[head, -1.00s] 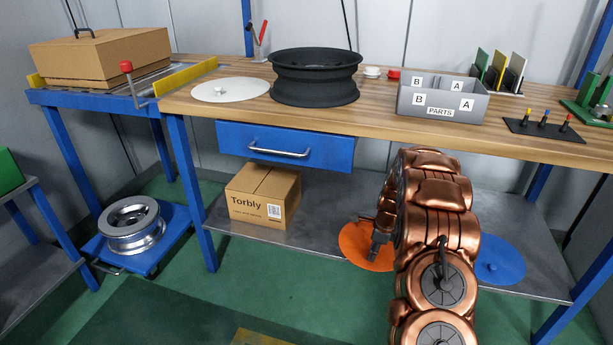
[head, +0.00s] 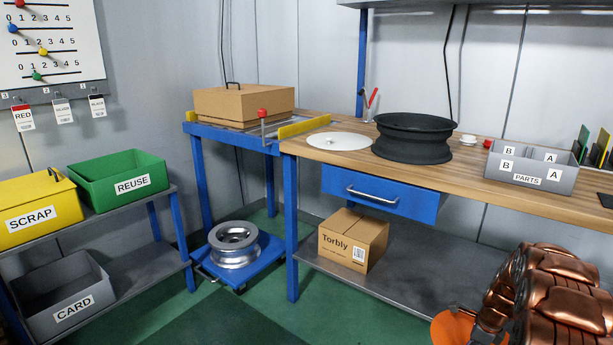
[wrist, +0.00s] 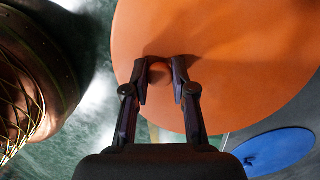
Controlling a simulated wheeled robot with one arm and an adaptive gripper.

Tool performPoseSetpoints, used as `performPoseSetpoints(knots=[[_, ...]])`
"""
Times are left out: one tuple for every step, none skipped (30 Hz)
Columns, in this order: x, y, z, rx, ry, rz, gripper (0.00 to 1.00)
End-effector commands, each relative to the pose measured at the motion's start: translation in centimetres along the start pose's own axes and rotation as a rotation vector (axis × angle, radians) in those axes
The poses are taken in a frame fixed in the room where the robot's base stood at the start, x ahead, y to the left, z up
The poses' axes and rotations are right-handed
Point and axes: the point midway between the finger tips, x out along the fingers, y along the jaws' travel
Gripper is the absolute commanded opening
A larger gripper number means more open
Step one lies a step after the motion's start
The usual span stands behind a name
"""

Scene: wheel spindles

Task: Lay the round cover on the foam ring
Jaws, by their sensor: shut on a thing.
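An orange round cover (wrist: 225,60) fills much of the wrist view. My gripper (wrist: 162,74) is shut on the small orange knob at its middle. A dark matte ring with flared rims (head: 412,140), which looks like the foam ring, stands on the wooden bench. A white round cover with a knob (head: 338,141) lies flat on the bench just left of it.
The grey parts tray (head: 530,170) stands on the bench at right. A cardboard box (head: 352,240) sits on the lower shelf, and a silver wheel (head: 233,247) on a blue dolly. A blue disc (wrist: 275,152) lies below. Bins (head: 120,178) stand at left.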

Motion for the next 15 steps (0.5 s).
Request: performPoseSetpoints(knots=[[-0.6, -0.1, 0.9, -0.039, -0.001, -0.001, 0.0], [-0.7, 0.0, 1.3, -0.061, 0.0, 0.003, 0.0], [-1.0, 0.1, 1.9, -0.092, 0.0, 0.008, 0.0], [-1.1, 0.2, 2.4, -0.114, 0.0, 0.011, 0.0], [-1.4, 0.2, 2.8, -0.14, 0.0, 0.013, 0.0], [-1.6, 0.3, 3.3, -0.17, 0.0, 0.017, 0.0], [-1.9, 0.4, 3.7, -0.194, 0.0, 0.02, 0.0], [-2.1, 0.5, 4.1, -0.217, 0.0, 0.024, 0.0], [-2.4, 0.7, 4.6, -0.253, 0.0, 0.031, 0.0], [-2.7, 0.8, 5.0, -0.281, 0.0, 0.036, 0.0], [-2.9, 0.9, 5.4, -0.306, 0.0, 0.041, 0.0], [-3.4, 1.1, 5.9, -0.345, 0.0, 0.045, 0.0], [-3.7, 1.1, 6.4, -0.378, 0.001, 0.049, 0.0], [-4.0, 1.3, 6.8, -0.409, 0.001, 0.053, 0.0], [-4.6, 1.5, 7.5, -0.459, 0.001, 0.062, 0.0]])
